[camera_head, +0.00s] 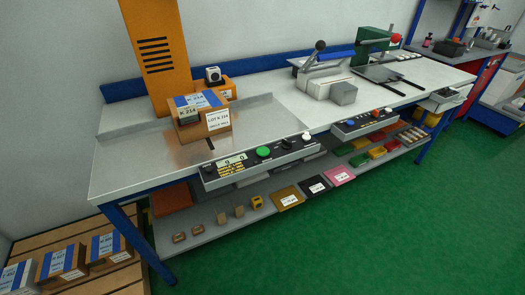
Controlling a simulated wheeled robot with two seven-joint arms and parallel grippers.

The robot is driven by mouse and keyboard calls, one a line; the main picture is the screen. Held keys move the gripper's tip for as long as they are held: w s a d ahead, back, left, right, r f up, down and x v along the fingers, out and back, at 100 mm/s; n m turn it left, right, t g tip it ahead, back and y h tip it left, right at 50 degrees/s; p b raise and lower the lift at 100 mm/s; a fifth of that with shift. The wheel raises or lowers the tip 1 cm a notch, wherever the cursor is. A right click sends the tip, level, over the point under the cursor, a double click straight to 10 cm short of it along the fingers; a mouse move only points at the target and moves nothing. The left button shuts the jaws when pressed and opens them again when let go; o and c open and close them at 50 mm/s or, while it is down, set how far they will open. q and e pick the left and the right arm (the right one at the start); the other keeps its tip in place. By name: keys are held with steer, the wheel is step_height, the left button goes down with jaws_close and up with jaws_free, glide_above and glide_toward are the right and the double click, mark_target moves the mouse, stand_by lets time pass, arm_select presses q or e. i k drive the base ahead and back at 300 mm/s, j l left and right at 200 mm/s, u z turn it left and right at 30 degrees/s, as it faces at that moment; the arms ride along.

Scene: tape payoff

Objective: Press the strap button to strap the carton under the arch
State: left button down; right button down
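A cardboard carton (192,131) with white labels and blue on its top sits on the metal plate at the bench's left, at the foot of a tall orange machine body (155,45) with black slots. The machine's upper part is cut off by the frame, so I cannot tell the arch's full shape. A grey control panel (225,179) runs along the bench's front edge below the carton. It carries a small display (231,161), a green button (263,152) and several dark knobs or buttons. I cannot read which is the strap button. Neither of my grippers is in view.
A second panel (366,125) with blue, orange and red buttons is farther right. A lever device (325,75) and a green machine (372,45) stand on the bench behind. Small boxes and bins fill the lower shelf (205,217). The green floor (400,230) in front is clear.

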mark_target(262, 152)
steer(key=l+u, duration=0.1)
steer(key=u, duration=0.75)
steer(key=i+l+u, duration=0.15)
steer(key=l+u, duration=0.25)
steer(key=l, duration=0.2)
steer(key=l+u, duration=0.4)
steer(key=l, duration=0.2)
steer(key=l+u, duration=0.45)
steer(key=l, duration=0.7)
steer(key=k+l, duration=0.15)
steer(key=l, duration=0.4)
steer(key=l+u, duration=0.1)
steer(key=l, duration=0.4)
steer(key=k+l, duration=0.15)
steer(key=l, duration=0.4)
